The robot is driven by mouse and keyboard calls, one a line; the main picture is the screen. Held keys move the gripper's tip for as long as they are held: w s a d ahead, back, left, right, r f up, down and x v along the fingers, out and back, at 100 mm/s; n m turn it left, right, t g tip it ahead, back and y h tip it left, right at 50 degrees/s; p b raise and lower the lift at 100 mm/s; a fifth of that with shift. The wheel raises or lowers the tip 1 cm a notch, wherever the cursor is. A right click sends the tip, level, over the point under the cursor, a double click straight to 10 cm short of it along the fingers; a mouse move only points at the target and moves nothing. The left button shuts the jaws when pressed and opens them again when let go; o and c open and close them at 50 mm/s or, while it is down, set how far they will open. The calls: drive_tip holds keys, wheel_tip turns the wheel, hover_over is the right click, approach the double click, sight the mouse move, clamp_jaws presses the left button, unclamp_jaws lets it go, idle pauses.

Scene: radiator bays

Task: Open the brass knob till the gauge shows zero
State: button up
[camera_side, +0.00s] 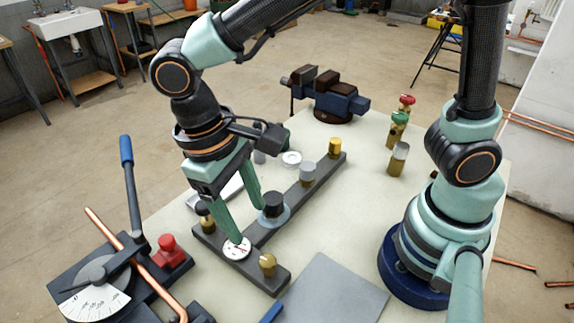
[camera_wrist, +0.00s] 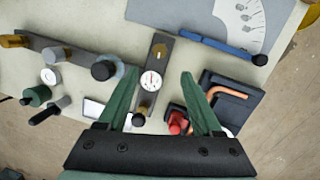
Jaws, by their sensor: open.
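A dark T-shaped bar carries a small white round gauge (camera_side: 237,248), also in the wrist view (camera_wrist: 151,80). Its needle is too small to read. A brass knob (camera_side: 267,264) stands beside the gauge on the crossbar, also in the wrist view (camera_wrist: 158,52). A black-topped knob (camera_side: 205,215) stands at the crossbar's other end. Another brass-coloured knob (camera_side: 335,147) stands at the far end of the long bar. My gripper (camera_side: 248,224) is open and empty, its green fingers above the crossbar near the gauge. In the wrist view, the fingers (camera_wrist: 159,77) flank the gauge.
A black knob (camera_side: 274,205) and a grey knob (camera_side: 308,173) stand along the long bar. A pipe bender with a copper pipe (camera_side: 140,252) and a red block (camera_side: 170,250) lies left. A grey plate (camera_side: 335,290) lies in front. A vise (camera_side: 330,97) stands behind.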

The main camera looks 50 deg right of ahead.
sight(268, 260)
drive_tip(key=f+m, duration=0.3)
drive_tip(key=f, duration=0.1)
drive_tip(key=s+d+f+m+t+y, duration=0.1)
drive_tip(key=f+m, duration=0.2)
drive_tip(key=f, duration=0.1)
drive_tip(key=s+d+f+m, duration=0.1)
drive_tip(key=f+m, duration=0.2)
drive_tip(key=f, duration=0.1)
drive_tip(key=shift+f+t+y, duration=0.1)
drive_tip(key=shift+t+y, duration=0.2)
drive_tip(key=shift+t, duration=0.1)
clamp_jaws()
